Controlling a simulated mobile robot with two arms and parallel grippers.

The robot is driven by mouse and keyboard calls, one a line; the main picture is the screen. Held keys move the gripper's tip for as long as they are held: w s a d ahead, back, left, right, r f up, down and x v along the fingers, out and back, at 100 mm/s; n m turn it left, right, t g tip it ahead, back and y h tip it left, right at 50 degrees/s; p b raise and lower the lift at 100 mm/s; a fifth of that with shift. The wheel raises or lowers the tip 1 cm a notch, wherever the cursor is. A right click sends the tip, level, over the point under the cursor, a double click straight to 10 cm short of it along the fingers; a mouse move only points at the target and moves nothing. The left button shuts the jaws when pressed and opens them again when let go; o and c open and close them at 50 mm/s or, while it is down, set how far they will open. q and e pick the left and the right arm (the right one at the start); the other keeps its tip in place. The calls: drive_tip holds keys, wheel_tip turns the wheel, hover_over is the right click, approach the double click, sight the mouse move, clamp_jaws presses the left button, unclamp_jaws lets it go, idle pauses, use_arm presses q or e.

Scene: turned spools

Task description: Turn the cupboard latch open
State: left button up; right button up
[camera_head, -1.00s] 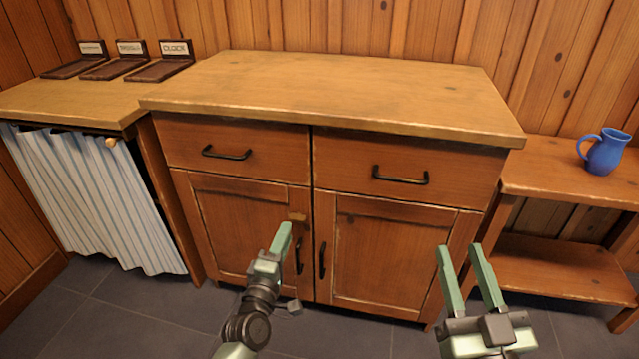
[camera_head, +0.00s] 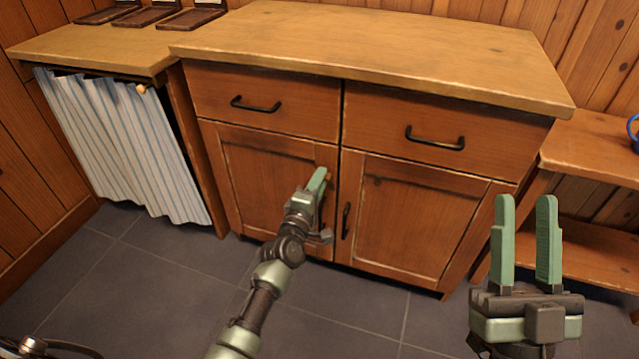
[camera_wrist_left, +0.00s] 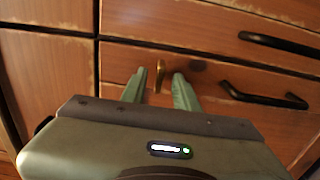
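The brass-coloured cupboard latch (camera_wrist_left: 159,76) shows in the left wrist view, on the left door beside the gap between the doors. My left gripper (camera_head: 319,176) is at the upper right corner of the cupboard's left door (camera_head: 256,170). In the left wrist view its two green fingers stand apart on either side of the latch, with gaps showing; I cannot tell whether either finger touches it. In the head view the gripper mostly hides the latch. My right gripper (camera_head: 524,235) is open and empty, in front of the cupboard's right side.
Black handles are on the right door (camera_head: 346,220), left drawer (camera_head: 256,105) and right drawer (camera_head: 435,138). A striped curtain (camera_head: 125,145) hangs at left. A low wooden shelf (camera_head: 590,145) stands at right, with a blue jug (camera_head: 634,130) partly cut off. The tiled floor in front is clear.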

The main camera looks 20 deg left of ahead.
use_arm(q)
clamp_jaws()
